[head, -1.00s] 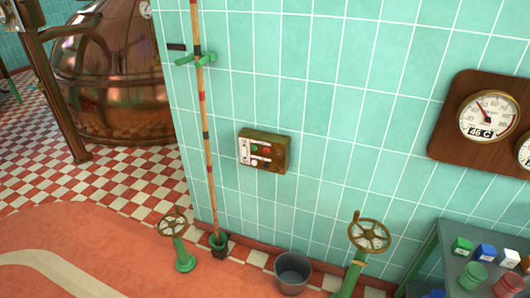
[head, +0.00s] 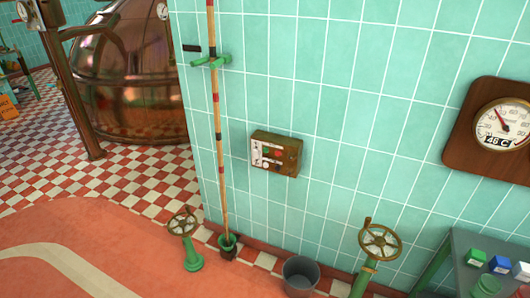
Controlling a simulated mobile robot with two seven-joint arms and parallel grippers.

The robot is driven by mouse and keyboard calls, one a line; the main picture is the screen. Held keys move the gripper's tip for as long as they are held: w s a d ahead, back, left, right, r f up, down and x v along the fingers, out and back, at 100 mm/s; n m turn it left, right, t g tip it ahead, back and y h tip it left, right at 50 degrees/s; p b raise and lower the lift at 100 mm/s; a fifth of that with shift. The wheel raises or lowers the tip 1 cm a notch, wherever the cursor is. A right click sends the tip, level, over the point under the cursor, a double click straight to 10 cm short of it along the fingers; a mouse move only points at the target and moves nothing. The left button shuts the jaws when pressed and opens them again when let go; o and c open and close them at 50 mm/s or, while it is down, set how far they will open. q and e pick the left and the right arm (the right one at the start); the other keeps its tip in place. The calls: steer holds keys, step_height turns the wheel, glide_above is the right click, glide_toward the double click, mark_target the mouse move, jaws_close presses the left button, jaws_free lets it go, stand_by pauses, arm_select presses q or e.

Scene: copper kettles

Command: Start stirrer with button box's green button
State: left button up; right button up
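The button box (head: 276,153) is a brown box fixed to the turquoise tiled wall, near the middle of the head view. Its light front panel carries small buttons, with a green one and a red one side by side and a whitish one below. They are too small to make out clearly. The copper kettle (head: 130,80) stands at the upper left; no stirrer shows. Neither of my grippers is in view.
A striped pole (head: 217,140) stands against the wall left of the box. Below are two valve handwheels, left (head: 183,223) and right (head: 380,243), and a grey bucket (head: 300,275). A table (head: 465,243) with coloured containers is at lower right. Red floor is open at lower left.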

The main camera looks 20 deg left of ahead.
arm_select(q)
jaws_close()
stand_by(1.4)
